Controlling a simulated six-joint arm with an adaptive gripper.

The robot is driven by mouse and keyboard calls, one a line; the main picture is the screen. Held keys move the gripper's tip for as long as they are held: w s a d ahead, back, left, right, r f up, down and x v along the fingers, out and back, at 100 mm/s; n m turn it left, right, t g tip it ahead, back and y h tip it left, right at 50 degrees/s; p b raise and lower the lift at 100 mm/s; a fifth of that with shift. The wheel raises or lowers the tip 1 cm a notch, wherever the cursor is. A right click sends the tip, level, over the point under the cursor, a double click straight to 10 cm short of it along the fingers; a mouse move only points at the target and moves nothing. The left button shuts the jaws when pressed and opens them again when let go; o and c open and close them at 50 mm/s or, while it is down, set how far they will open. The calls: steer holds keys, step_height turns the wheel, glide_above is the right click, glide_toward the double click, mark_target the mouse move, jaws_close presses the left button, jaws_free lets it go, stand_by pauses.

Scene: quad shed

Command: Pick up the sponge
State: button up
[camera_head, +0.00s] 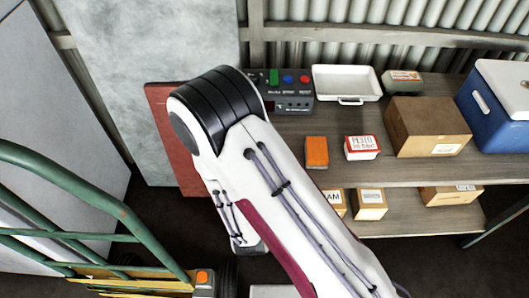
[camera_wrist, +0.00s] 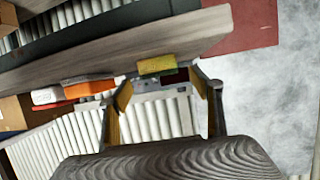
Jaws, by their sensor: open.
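A yellow-green block, which looks like the sponge (camera_wrist: 157,65), is at the edge of the wooden shelf in the wrist view. My gripper (camera_wrist: 160,90) is open. Its two fingers stand on either side of the sponge in the picture, with the sponge beyond the tips, and nothing is held between them. I cannot tell how large the gap to the sponge is. In the head view I do not see the sponge or the gripper fingers; my arm covers part of the shelf.
An orange block (camera_head: 317,151), a white-and-red box (camera_head: 362,147) and a cardboard box (camera_head: 427,127) stand on the shelf. Behind are a control box (camera_head: 287,100) and a white tray (camera_head: 346,83). A blue cooler (camera_head: 497,110) is at right. A green-framed cart (camera_head: 90,195) is at left.

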steer(key=shift+x, duration=1.15)
steer(key=shift+w, duration=0.1)
steer(key=shift+r+x, duration=0.2)
steer(key=shift+x, duration=1.05)
steer(key=shift+r+x, duration=0.15)
steer(key=shift+x, duration=1.1)
steer(key=shift+w+d, duration=0.1)
steer(key=shift+w, duration=0.05)
steer(key=c, duration=0.8)
